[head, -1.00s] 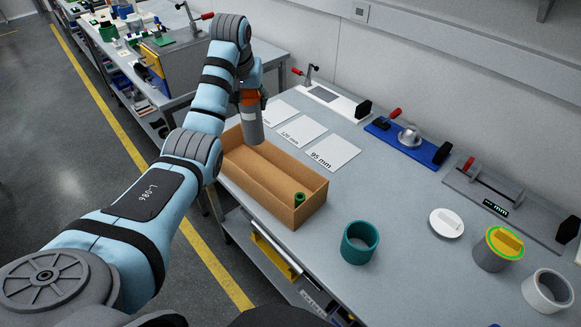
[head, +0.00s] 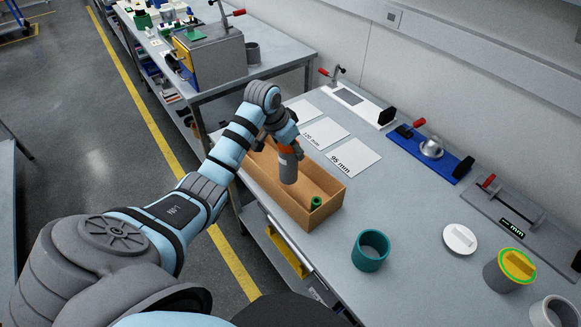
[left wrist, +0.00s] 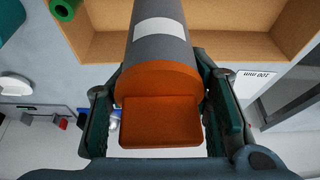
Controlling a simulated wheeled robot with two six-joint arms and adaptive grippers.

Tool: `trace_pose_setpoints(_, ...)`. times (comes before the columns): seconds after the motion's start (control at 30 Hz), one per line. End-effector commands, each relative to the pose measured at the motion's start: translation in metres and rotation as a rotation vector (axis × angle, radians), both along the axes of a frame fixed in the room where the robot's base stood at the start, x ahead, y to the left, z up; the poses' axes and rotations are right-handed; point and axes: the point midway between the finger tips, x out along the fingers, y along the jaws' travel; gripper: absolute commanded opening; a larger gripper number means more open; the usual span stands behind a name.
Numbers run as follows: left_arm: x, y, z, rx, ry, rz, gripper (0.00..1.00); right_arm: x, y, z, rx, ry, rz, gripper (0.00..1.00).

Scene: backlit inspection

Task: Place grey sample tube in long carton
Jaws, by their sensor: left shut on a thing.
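The grey sample tube (head: 288,167) has an orange cap and a pale label band; it also shows large in the left wrist view (left wrist: 158,40). My left gripper (head: 286,148) is shut on its orange cap (left wrist: 160,120), one finger on each side. The tube hangs roughly upright over the long carton's middle. Its lower end appears within the carton's outline; I cannot tell whether it touches the floor. The long carton (head: 325,212) is an open brown box on the bench, also in the left wrist view (left wrist: 240,46). My right gripper is not in view.
A small green tube (head: 316,202) stands in the carton's near end. A teal ring (head: 370,252) is on the bench nearby. Labelled white sheets (head: 353,158) lie behind the carton. Gauges, a white disc (head: 459,239) and a yellow-topped cylinder (head: 508,270) are to the right.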

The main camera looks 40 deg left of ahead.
Motion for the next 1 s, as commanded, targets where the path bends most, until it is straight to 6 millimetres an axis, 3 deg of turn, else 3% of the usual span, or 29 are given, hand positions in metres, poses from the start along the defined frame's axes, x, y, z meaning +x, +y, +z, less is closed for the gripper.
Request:
trace_pose_setpoints(0.1,-0.001,0.0,-0.034,-0.001,0.002,0.001,0.01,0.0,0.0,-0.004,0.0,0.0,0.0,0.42)
trace_pose_setpoints(0.4,0.0,0.0,-0.085,0.0,0.0,0.001,0.01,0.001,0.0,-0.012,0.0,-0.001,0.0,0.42)
trace_pose_setpoints(0.77,0.0,0.0,-0.092,0.0,-0.002,0.001,0.01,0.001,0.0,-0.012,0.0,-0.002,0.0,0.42)
trace_pose_setpoints(0.8,0.0,0.0,-0.092,0.0,-0.002,0.001,0.49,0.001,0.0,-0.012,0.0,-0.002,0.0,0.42)
trace_pose_setpoints(0.9,0.0,0.0,-0.092,0.0,-0.002,0.001,0.65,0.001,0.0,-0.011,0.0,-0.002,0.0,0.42)
trace_pose_setpoints(1.0,0.0,0.0,-0.092,0.0,-0.001,0.001,0.66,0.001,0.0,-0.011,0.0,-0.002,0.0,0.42)
